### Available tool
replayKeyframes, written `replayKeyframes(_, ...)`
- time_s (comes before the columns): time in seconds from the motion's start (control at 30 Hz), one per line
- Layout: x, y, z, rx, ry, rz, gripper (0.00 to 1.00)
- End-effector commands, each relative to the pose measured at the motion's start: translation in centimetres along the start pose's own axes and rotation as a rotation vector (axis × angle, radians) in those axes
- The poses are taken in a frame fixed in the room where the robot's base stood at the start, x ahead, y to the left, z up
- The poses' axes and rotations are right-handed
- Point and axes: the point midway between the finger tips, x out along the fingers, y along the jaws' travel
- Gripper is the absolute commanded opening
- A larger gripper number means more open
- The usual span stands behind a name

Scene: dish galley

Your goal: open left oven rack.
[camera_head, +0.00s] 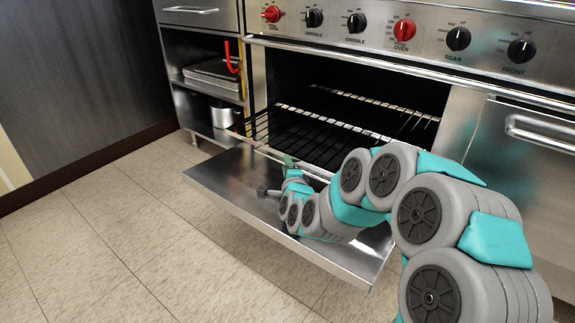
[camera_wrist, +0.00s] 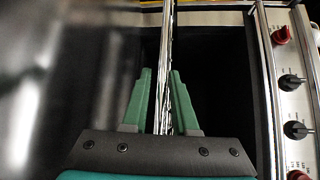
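The oven door is folded down, and a dark wire oven rack (camera_head: 310,138) sits in the open cavity with its front part sticking out over the door. In the wrist view the rack (camera_wrist: 166,45) is seen almost edge-on and runs down between the two green fingers of my gripper (camera_wrist: 160,72). The fingers are close together with the rack's wires between them, and they appear shut on it; exact contact is hard to see. In the head view my gripper (camera_head: 289,160) is at the rack's front edge, partly hidden by my arm.
The lowered oven door (camera_head: 235,180) lies below the rack and my arm. A control panel with black and red knobs (camera_head: 404,30) runs above. Open shelves with trays (camera_head: 213,72) and a pot (camera_head: 222,116) stand at left. The tiled floor (camera_head: 110,230) is clear.

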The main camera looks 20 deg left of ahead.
Motion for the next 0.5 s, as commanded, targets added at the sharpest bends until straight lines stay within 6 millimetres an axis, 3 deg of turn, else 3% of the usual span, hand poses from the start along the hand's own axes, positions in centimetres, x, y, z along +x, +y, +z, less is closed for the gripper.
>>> replayKeyframes(0.1, 0.01, -0.07, -0.04, 0.0, 0.001, -0.001, 0.42)
replayKeyframes(0.5, -0.41, -0.16, -0.09, 0.002, 0.002, -0.002, 0.42)
